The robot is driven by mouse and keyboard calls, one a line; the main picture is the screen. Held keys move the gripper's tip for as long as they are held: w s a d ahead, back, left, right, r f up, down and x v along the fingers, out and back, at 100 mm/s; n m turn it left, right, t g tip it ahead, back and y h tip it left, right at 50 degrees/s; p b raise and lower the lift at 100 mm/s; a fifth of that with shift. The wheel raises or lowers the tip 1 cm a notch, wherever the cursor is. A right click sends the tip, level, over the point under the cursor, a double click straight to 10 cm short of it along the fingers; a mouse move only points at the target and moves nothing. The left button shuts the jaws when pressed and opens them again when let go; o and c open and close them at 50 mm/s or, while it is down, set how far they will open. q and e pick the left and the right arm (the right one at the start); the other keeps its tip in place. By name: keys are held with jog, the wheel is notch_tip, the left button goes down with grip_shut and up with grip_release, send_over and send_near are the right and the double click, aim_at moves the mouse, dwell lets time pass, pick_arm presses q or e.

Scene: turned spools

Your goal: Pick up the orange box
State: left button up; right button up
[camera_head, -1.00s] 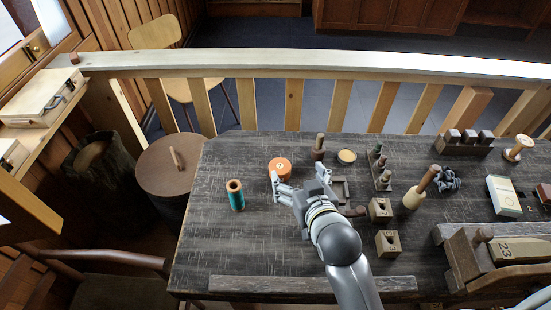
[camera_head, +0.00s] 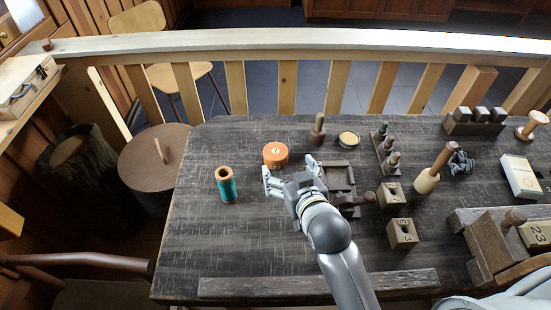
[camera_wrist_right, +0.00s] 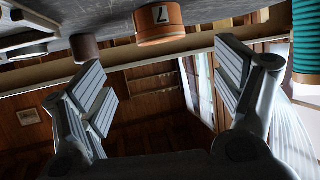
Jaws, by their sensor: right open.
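The orange box (camera_head: 275,154) is a short round orange container with a white label on the dark worktable. In the right wrist view the orange box (camera_wrist_right: 160,24) appears upside down at the top, its label reading 7, between and beyond the fingers. My right gripper (camera_head: 289,169) is open and empty. It is just on the near side of the box, slightly right of it, with its left finger closest; the box is not between the fingers. Both spread fingers also show in the right wrist view (camera_wrist_right: 163,75). My left gripper is not in view.
A teal spool (camera_head: 227,186) stands left of the gripper. A dark square tray (camera_head: 340,176) lies close to its right. A dark peg (camera_head: 317,130) and a small round tin (camera_head: 348,139) stand behind. Wooden blocks (camera_head: 402,234) sit to the right. The table's left front is clear.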

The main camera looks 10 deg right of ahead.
aim_at(276, 153)
jog(key=p+x, duration=0.1)
jog(key=x, duration=0.8)
jog(key=shift+w+a+f, duration=0.1)
jog(key=shift+w+a, duration=0.05)
jog(key=shift+w, duration=0.2)
jog(key=c, duration=1.1)
